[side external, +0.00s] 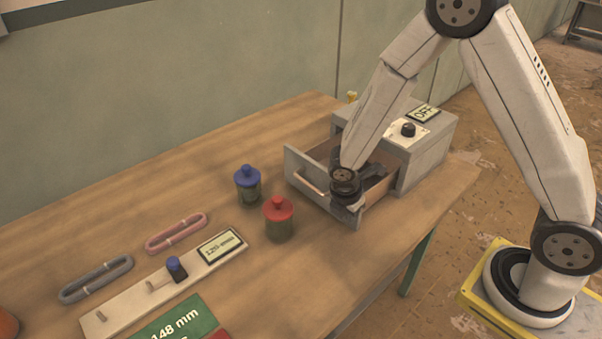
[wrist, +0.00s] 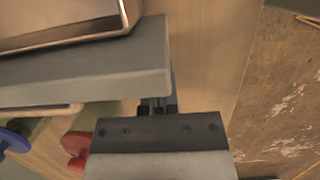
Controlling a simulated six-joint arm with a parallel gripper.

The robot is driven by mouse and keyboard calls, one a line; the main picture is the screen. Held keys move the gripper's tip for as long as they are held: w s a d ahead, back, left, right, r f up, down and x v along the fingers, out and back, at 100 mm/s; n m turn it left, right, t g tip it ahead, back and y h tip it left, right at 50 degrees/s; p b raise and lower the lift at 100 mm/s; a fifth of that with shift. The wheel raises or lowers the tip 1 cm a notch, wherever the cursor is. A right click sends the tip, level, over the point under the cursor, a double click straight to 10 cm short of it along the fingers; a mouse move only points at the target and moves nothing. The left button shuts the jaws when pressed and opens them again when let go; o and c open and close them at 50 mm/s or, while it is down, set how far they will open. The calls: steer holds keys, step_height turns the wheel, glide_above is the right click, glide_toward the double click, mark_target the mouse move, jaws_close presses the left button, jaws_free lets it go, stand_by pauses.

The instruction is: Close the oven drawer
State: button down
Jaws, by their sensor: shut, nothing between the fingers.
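The oven (side external: 425,150) is a grey box at the back right of the table, with a black knob and an OFF display on top. Its drawer (side external: 322,186) stands open toward the front left, with a grey front panel and a bar handle. My gripper (side external: 347,208) is shut and empty, low at the right end of the drawer front. In the wrist view the closed fingers (wrist: 157,106) are at the outer face of the drawer front (wrist: 90,75), near its end. Their tips are partly hidden, so I cannot tell if they touch it.
A blue-lidded jar (side external: 247,186) and a red-lidded jar (side external: 279,219) stand left of the drawer. A gauge board (side external: 130,300), a pink loop (side external: 176,233) and a grey loop (side external: 95,280) lie farther left. The table edge is close to my gripper's right.

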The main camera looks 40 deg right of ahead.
steer(key=shift+d, duration=0.3)
steer(key=d, duration=1.8)
steer(key=shift+d, duration=0.15)
steer(key=shift+a, duration=0.65)
steer(key=a, duration=0.3)
steer(key=shift+a+r, duration=0.1)
steer(key=shift+r, duration=0.05)
steer(key=v, duration=0.9)
steer(key=shift+r, duration=0.35)
